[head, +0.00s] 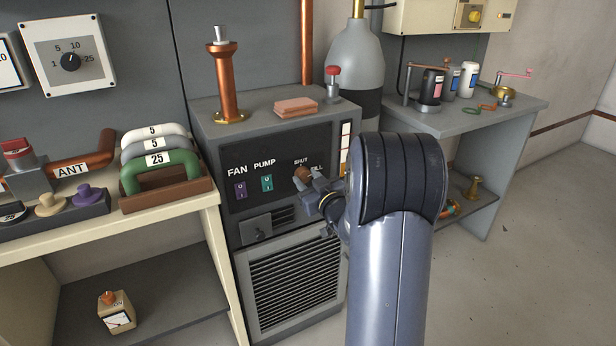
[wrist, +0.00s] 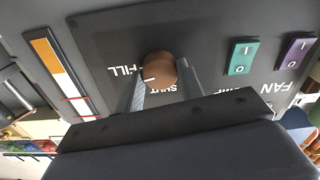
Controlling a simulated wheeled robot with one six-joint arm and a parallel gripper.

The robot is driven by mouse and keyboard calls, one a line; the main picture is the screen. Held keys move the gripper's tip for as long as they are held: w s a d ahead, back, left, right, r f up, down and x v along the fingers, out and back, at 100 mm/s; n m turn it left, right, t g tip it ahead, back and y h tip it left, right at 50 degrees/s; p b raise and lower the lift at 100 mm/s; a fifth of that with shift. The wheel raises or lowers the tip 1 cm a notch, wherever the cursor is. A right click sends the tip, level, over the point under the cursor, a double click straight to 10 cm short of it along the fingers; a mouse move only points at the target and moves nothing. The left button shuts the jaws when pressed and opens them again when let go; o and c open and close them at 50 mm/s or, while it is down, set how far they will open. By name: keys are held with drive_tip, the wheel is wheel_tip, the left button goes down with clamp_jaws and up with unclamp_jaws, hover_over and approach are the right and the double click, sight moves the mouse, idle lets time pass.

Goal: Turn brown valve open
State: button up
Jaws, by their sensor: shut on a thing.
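The brown valve (head: 301,173) is a round knob on the dark front panel of the grey cabinet, beside the words SHUT and FILL. In the wrist view the knob (wrist: 160,68) shows upside down, its white mark pointing left and slightly down, nearer to FILL than to SHUT. My gripper (head: 311,183) is at the panel, shut on the brown valve. In the wrist view its two fingers (wrist: 161,88) stand on either side of the knob. My arm hides part of the FILL word in the head view.
A purple switch (head: 240,190) and a green switch (head: 267,183) sit left of the valve. An orange and white gauge strip (wrist: 55,72) is beside FILL. A vented grille (head: 293,285) lies below. Benches stand on both sides; the floor at right is clear.

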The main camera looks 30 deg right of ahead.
drive_tip(key=shift+m+p, duration=0.3)
drive_tip(key=shift+m, duration=0.6)
drive_tip(key=shift+f, duration=0.1)
drive_tip(key=o, duration=1)
drive_tip(key=s, duration=1)
drive_tip(key=shift+s+d+p, duration=0.2)
drive_tip(key=shift+s+p, duration=0.2)
drive_tip(key=shift+p, duration=0.05)
